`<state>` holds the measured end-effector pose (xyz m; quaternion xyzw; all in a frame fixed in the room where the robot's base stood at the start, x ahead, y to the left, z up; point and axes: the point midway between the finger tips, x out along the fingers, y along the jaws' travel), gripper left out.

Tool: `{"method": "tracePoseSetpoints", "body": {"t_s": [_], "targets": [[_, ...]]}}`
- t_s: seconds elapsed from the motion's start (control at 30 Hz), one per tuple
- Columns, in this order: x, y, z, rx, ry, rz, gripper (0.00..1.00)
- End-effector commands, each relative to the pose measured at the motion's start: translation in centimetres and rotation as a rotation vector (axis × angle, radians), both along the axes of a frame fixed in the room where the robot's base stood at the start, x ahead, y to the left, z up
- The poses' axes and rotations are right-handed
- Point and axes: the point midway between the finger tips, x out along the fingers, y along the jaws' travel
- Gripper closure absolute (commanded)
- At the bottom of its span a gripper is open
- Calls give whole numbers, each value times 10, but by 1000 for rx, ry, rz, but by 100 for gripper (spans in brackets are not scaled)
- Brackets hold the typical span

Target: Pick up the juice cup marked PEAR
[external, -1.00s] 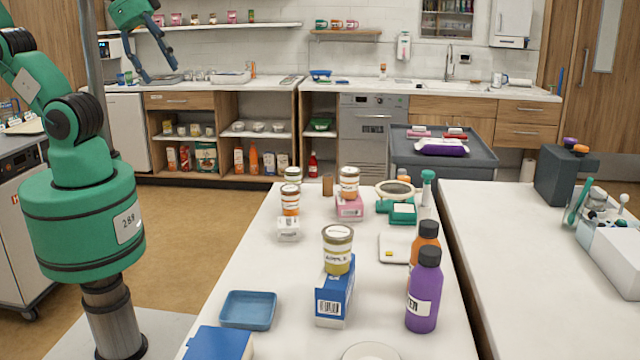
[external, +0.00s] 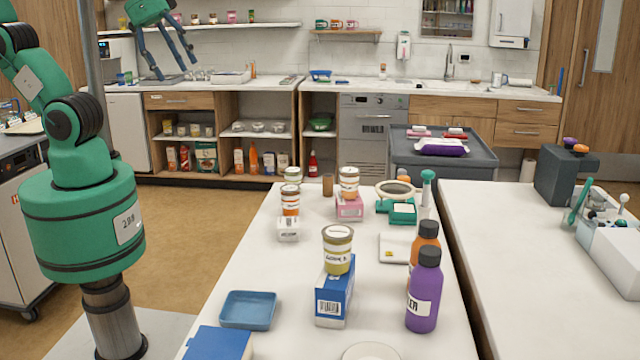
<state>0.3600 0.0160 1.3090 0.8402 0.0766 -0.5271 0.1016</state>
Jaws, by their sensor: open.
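My gripper (external: 174,70) is open and empty, high at the upper left in front of the back counter, well away from the cups. The nearest lidded cup (external: 338,255), yellow-green with a white label, stands on a blue box; its label looked like APPLE in the earlier frame. A cup with orange bands (external: 290,203) stands on a small white box, and a similar cup (external: 348,184) stands on a pink box. Another lidded cup (external: 292,175) stands behind, partly hidden. I cannot read PEAR on any of them.
A purple bottle (external: 424,295) and an orange bottle (external: 427,238) stand right of the front cup. A blue tray (external: 248,310) lies at the left edge of the white table (external: 285,270). Green items (external: 403,213) crowd the far right.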

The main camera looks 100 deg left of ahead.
Motion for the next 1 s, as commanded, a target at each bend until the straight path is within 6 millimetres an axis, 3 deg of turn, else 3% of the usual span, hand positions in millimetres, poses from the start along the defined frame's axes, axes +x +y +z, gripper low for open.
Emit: {"method": "tracePoseSetpoints", "body": {"t_s": [0.27, 0.57, 1.0], "targets": [[56, 36, -11, -141, 62, 395, 30], [115, 86, -39, -284, 114, 853, 30], [186, 178, -109, -453, 156, 1541, 30]]}}
